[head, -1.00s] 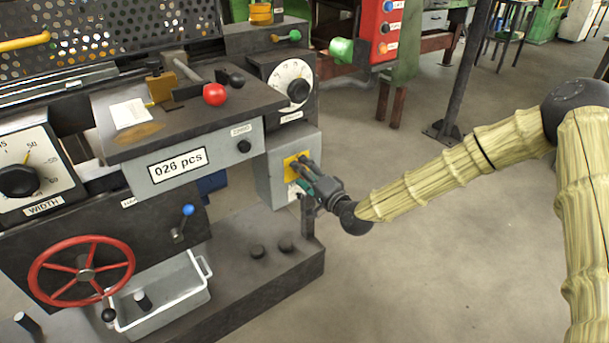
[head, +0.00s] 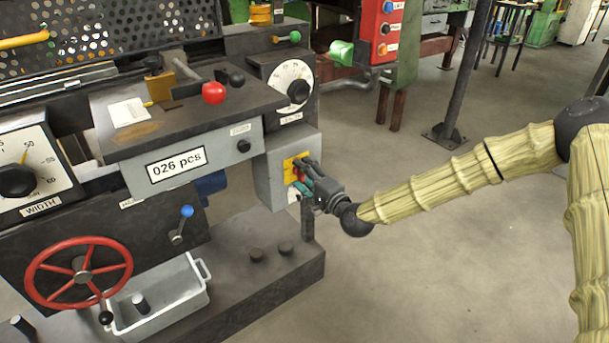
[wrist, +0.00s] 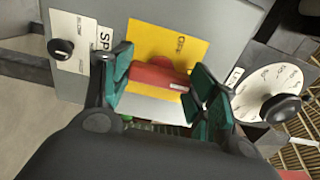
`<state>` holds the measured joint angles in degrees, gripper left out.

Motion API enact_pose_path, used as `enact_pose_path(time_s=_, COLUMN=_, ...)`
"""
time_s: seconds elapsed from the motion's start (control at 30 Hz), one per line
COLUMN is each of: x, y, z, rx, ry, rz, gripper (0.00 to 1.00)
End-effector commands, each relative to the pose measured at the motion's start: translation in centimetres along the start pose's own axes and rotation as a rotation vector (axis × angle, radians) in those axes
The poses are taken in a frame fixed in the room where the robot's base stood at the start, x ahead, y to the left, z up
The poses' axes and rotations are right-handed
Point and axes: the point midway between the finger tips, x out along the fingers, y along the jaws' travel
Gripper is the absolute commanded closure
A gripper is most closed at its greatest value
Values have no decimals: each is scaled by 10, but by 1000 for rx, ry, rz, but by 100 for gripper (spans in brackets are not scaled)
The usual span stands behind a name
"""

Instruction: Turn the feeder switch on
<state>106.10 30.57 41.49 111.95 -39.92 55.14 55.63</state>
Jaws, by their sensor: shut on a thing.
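The feeder switch has a red handle (wrist: 158,76) on a yellow plate (wrist: 165,45), mounted on a grey box (head: 264,180) at the machine's right end. A small dark label, not clearly legible, shows on the plate above the handle in the wrist view. My gripper (head: 302,176) is at the front of this box. In the wrist view my gripper (wrist: 161,84) has its green finger pads on either side of the red handle, shut on it. In the head view the fingers partly hide the handle and plate.
A white dial with a black knob (head: 298,91) is above the box. A small black knob (wrist: 61,48) sits beside the plate in the wrist view. A machine base (head: 250,265) juts out below. The floor to the right is mostly clear.

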Motion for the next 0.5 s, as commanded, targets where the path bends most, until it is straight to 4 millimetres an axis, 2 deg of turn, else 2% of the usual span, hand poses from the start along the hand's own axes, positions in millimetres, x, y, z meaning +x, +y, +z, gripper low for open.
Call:
enact_pose_path(time_s=0.03, x=0, y=-1, z=-3, rx=0, ry=5, rz=-2, gripper=65)
enact_pose_path(time_s=0.07, x=0, y=-1, z=-3, rx=0, ry=5, rz=-2, gripper=39)
enact_pose_path(time_s=0.17, x=0, y=-1, z=-2, rx=0, ry=4, rz=-2, gripper=21)
enact_pose_path(time_s=0.5, x=0, y=0, z=0, rx=0, ry=0, rz=0, gripper=20)
